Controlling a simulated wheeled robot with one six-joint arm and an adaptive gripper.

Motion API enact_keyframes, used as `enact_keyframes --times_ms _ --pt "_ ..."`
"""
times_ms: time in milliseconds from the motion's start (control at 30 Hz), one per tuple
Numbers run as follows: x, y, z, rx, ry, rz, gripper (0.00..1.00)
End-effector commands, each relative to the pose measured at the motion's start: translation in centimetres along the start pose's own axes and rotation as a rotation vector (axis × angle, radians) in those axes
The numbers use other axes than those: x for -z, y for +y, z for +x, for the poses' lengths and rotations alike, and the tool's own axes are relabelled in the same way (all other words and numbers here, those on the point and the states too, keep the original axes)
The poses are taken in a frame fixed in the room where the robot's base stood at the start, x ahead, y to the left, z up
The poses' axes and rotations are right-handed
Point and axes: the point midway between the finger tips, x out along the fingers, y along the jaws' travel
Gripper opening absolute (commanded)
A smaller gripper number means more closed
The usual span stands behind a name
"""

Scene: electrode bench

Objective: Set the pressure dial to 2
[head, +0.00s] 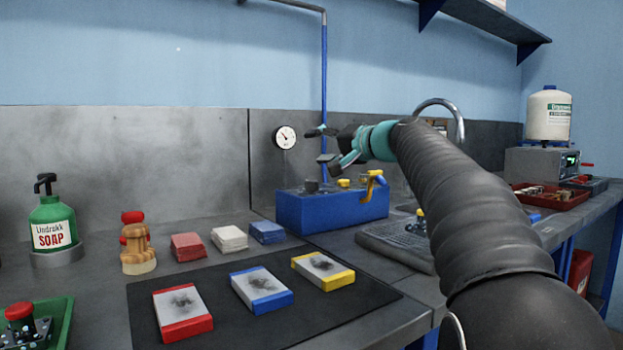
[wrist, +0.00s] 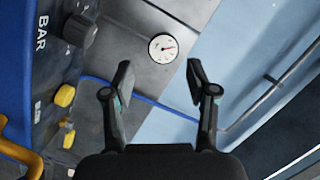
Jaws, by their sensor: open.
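The pressure dial is a black knob on the blue box (head: 333,212); the dial (wrist: 80,29) shows beside the printed word BAR in the wrist view. The dial (head: 311,186) also shows on the box's top in the head view. My gripper (head: 323,146) is open and empty, above the box and apart from the dial. In the wrist view the gripper (wrist: 159,76) has its fingers spread, with the dial to the upper left. A round white gauge (head: 286,137) hangs on the back wall; its small figures are unreadable. The knob's setting cannot be read.
Yellow knobs (wrist: 65,96) and a yellow bent handle (head: 373,186) stand on the same box. A blue pipe (head: 324,70) runs up the wall behind my gripper. A dark mat (head: 330,312) with several coloured blocks lies in front.

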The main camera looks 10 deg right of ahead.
Motion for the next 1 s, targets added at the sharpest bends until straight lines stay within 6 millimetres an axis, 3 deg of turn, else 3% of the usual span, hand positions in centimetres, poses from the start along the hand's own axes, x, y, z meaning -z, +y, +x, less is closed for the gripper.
enact_keyframes --times_ms 300,500,767,1000 --pt "2.2 3.4 -3.7 0.019 -0.252 -0.689 0.58" --pt "2.5 5.4 -6.3 0.072 -0.378 -0.987 0.58" --pt "2.3 6.3 -6.9 0.102 -0.428 -1.098 0.58" --pt "0.9 6.7 -3.7 0.105 -0.428 -1.096 0.58"
